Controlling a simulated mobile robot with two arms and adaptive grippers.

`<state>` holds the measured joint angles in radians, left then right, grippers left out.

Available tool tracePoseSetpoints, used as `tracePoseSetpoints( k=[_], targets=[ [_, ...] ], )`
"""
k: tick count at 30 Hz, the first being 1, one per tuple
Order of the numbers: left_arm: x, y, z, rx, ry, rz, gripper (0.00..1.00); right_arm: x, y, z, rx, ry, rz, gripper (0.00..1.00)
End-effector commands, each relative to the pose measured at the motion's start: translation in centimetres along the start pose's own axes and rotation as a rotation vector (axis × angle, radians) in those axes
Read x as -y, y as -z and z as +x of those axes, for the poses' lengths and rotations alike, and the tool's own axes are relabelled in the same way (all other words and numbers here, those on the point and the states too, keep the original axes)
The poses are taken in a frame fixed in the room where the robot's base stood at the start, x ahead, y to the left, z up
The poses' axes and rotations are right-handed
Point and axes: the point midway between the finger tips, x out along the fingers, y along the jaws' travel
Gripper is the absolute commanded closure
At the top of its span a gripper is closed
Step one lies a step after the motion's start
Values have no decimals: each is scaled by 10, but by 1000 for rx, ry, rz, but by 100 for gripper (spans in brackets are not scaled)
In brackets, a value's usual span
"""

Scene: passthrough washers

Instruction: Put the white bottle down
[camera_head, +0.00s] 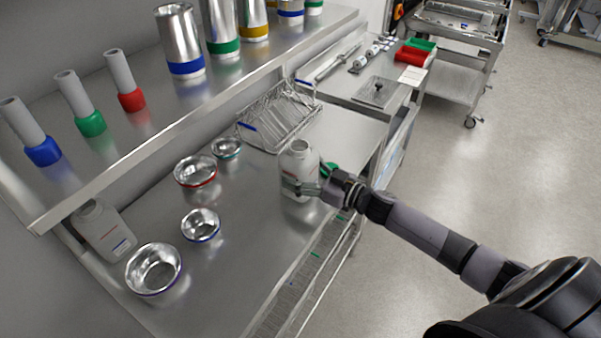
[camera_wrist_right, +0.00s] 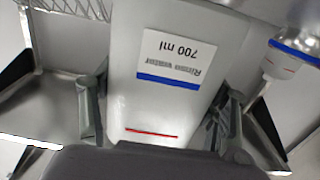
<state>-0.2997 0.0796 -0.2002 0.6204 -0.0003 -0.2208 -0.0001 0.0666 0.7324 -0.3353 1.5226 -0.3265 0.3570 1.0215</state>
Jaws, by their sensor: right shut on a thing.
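The white bottle (camera_head: 299,160) is upright over the right part of the steel table (camera_head: 255,235), near its front edge. I cannot tell if its base touches the table. My right gripper (camera_head: 307,187) is shut on it from the right, around its lower body. In the right wrist view the bottle (camera_wrist_right: 165,100) fills the space between the two fingers; its label reads "Rinse water 700 ml" above a blue stripe. A second white bottle (camera_head: 103,231) stands at the table's left end under the shelf. My left gripper is not in view.
Several steel bowls, including a red-banded one (camera_head: 195,171) and a blue-banded one (camera_head: 201,225), sit left of the held bottle. A wire rack (camera_head: 277,115) stands behind it. A shelf (camera_head: 130,150) with cylinders overhangs the back. The table's front middle is clear.

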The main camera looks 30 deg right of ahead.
Motion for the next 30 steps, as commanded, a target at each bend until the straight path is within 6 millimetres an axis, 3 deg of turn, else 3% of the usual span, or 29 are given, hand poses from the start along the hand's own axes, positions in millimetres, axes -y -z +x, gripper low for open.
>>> tracePoseSetpoints(
  k=[13, 14, 23, 30],
  targets=[
    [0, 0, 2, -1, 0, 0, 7, 0, -12, 0, -1, 1, 0, 88],
    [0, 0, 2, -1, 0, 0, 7, 0, -12, 0, -1, 0, 0, 30],
    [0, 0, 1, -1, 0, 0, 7, 0, -12, 0, -1, 0, 0, 11],
    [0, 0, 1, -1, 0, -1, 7, 0, -12, 0, -1, 0, 0, 11]
  ],
)
